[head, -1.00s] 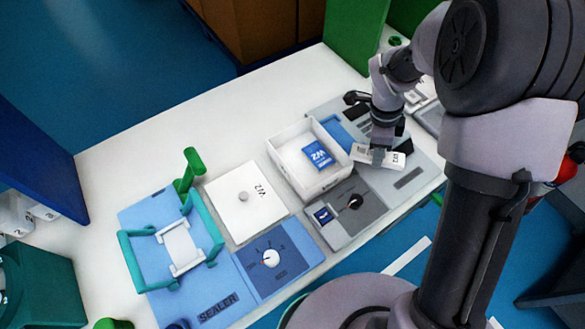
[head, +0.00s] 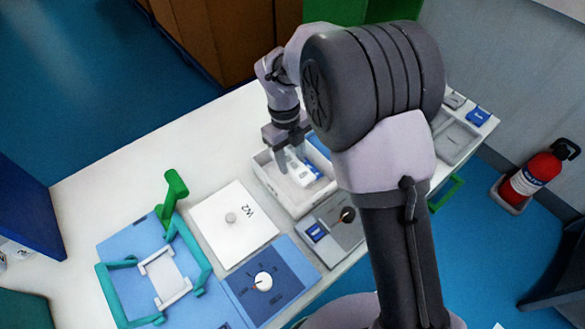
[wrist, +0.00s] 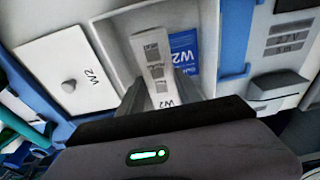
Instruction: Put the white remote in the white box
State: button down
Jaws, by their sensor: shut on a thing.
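The white remote (wrist: 155,68) is between the fingers of my gripper (wrist: 160,95), which is shut on it. The remote also shows in the head view (head: 297,168), over the inside of the white box. The white box (head: 264,176) is open at the top, and its wall also shows in the wrist view (wrist: 108,47). A blue W2 packet (wrist: 184,50) lies in the box to the right of the remote. My gripper (head: 290,158) points down at the box opening. I cannot tell whether the remote touches the box floor.
A white W2 lid (head: 233,225) with a round knob lies left of the box. A blue sealer with a teal frame (head: 205,265) stands further left. A fire extinguisher (head: 540,168) stands on the floor at right.

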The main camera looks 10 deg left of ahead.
aim_at(291, 162)
notch_tip(291, 162, down, 4)
jog(key=shift+r+b, duration=0.1)
jog(key=shift+b, duration=0.7)
jog(key=shift+d+r, duration=0.1)
jog(key=shift+f+b, duration=0.45)
jog(key=shift+f, duration=0.15)
jog(key=c, duration=0.8)
grip_release()
jog(key=shift+r, duration=0.1)
